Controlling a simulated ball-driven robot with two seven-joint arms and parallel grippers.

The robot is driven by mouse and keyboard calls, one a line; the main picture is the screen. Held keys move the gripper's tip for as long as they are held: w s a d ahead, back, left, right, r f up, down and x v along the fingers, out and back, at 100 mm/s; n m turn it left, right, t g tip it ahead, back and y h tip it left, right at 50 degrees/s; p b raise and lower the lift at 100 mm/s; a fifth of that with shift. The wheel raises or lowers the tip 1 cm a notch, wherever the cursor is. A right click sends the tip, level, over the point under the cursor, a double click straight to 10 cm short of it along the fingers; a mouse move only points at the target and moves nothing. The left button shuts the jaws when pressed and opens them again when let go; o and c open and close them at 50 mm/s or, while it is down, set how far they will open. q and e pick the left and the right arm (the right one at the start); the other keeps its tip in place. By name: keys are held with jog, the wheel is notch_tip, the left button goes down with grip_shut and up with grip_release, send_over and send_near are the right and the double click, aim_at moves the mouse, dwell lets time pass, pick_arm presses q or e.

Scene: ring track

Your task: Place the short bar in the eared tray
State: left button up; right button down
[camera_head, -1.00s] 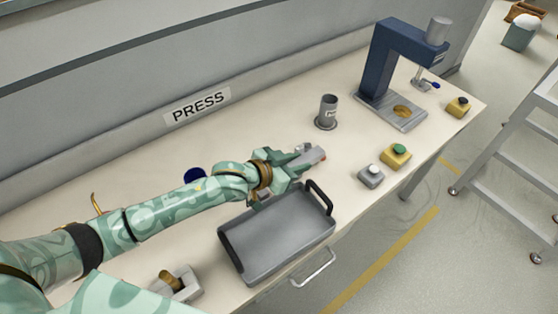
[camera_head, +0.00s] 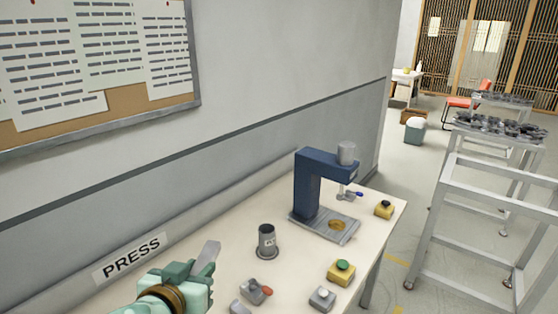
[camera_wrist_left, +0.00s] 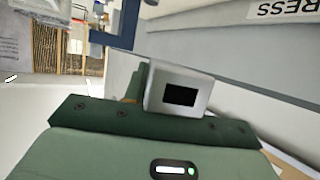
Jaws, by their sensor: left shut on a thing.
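My left gripper (camera_head: 192,270) is at the lower left of the head view, raised in front of the wall. It is shut on a plain grey bar (camera_head: 208,256), which sticks up out of the jaws at a tilt; I take it for the short bar. In the left wrist view the bar's pale end (camera_wrist_left: 181,75), with a dark rectangular patch, shows beyond the green gripper body. The eared tray is not in view now. My right gripper is not in view.
A grey cup (camera_head: 267,242) stands on the table. Behind it is a blue press (camera_head: 308,190). Steel frames (camera_head: 490,210) stand right.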

pick_arm(q)
jog(key=s+a+r+n+y, duration=0.1)
jog(key=s+a+n+y, duration=0.15)
jog(key=a, duration=0.35)
jog(key=w+d+f+m+g+h, duration=0.1)
jog(key=d+f+m+h, duration=0.1)
jog(key=d+f, duration=0.3)
jog(key=w+d+f+m+h, duration=0.1)
jog(key=d+f+m+h, duration=0.2)
jog(key=d+f, duration=0.2)
jog(key=w+d+f+m+g+h, duration=0.1)
jog(key=d+f+m+h, duration=0.2)
jog(key=d, duration=0.6)
jog(key=shift+w+d+f+g+h, duration=0.1)
jog(key=shift+w+f+g+h, duration=0.1)
jog(key=shift+f, duration=0.35)
jog(key=shift+w+d+f+g+h, duration=0.1)
jog(key=shift+w+f+h, duration=0.1)
jog(key=shift+f, duration=0.3)
